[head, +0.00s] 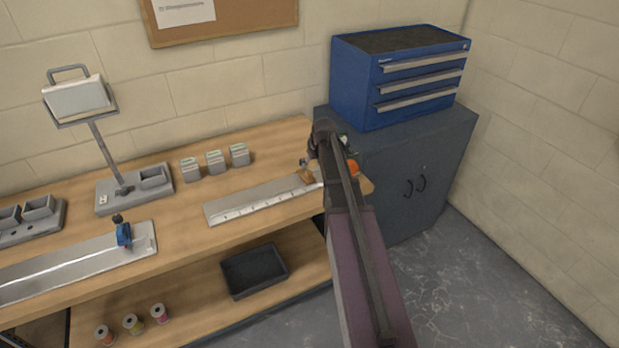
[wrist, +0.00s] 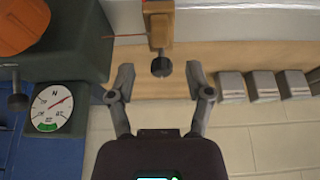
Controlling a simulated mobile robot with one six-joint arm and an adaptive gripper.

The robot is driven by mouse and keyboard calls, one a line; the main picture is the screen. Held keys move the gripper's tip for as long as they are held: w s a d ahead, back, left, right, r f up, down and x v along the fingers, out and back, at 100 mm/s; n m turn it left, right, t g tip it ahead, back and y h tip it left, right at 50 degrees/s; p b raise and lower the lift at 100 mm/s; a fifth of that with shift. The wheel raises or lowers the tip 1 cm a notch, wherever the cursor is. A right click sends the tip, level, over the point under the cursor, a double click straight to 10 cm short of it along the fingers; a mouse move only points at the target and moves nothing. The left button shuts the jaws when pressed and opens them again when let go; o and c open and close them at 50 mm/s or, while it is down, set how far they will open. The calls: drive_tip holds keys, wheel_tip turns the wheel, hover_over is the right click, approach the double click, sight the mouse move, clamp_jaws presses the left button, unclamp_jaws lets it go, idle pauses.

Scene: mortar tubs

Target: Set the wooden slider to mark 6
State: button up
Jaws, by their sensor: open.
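The wooden slider (head: 307,175) sits near the right end of a pale metal rail (head: 213,214) with a white tick scale; my arm partly covers that end. The scale's numbers are too small to read, so I cannot tell its mark. In the wrist view the wooden slider (wrist: 160,32) carries a dark round knob (wrist: 161,67). My gripper (wrist: 158,78) is open, with one finger on each side of the knob's end and visible gaps to both. Nothing is held. In the head view the fingers are mostly hidden by my arm.
A blue slider (head: 123,234) stands on another rail at left. Several small grey blocks (head: 214,162) stand behind the scale. In the wrist view a dial gauge (wrist: 50,106) and an orange knob (wrist: 24,24) on a dark box lie close left of my gripper.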

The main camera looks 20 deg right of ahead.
sight(309, 172)
drive_tip(key=shift+b+x, duration=3.05)
drive_tip(key=shift+x, duration=0.55)
clamp_jaws()
